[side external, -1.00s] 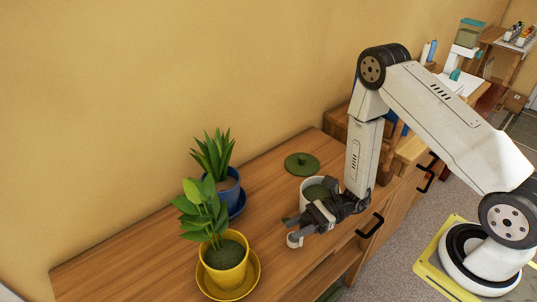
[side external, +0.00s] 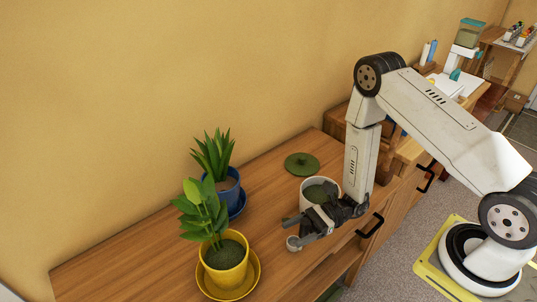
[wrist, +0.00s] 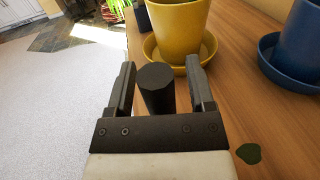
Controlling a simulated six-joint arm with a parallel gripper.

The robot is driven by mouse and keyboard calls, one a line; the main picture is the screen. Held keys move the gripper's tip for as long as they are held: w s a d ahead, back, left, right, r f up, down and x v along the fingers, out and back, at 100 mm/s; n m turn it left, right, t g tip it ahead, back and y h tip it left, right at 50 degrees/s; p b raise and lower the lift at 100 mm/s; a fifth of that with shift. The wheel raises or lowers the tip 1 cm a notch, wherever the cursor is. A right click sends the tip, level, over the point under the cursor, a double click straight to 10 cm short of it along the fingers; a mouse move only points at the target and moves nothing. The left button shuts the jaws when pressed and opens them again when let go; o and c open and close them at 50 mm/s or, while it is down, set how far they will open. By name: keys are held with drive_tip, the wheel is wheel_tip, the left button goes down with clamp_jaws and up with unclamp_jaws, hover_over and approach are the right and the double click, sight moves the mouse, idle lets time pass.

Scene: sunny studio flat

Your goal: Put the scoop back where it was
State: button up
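My gripper (side external: 295,231) reaches low over the cabinet front. In the wrist view its fingers (wrist: 158,85) are apart, with a gap on each side of the cylinder. A white pot (side external: 334,184) with a green top surface stands just behind my gripper, partly hidden by it.
A yellow pot (side external: 226,272) on a yellow saucer and a blue pot (side external: 236,190) on a blue saucer hold plants, left of my gripper. A round green lid (side external: 301,163) lies behind the white pot. A small green leaf-like piece (wrist: 249,153) lies on the wood.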

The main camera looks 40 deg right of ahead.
drive_tip(key=shift+r, duration=0.15)
drive_tip(key=v, duration=1.2)
idle(0.4)
drive_tip(key=shift+r, duration=0.1)
idle(0.5)
drive_tip(key=s+r+n+g+h, duration=0.55)
drive_tip(key=n+g+h, duration=0.25)
drive_tip(key=n+h, duration=0.35)
drive_tip(key=w+r+n+t+h, duration=0.4)
drive_tip(key=r+n+t+h, duration=0.2)
drive_tip(key=r+n, duration=0.2)
drive_tip(key=shift+w+r+n+t, duration=0.15)
drive_tip(key=shift+w+n+t, duration=0.2)
drive_tip(key=shift+n+t, duration=0.1)
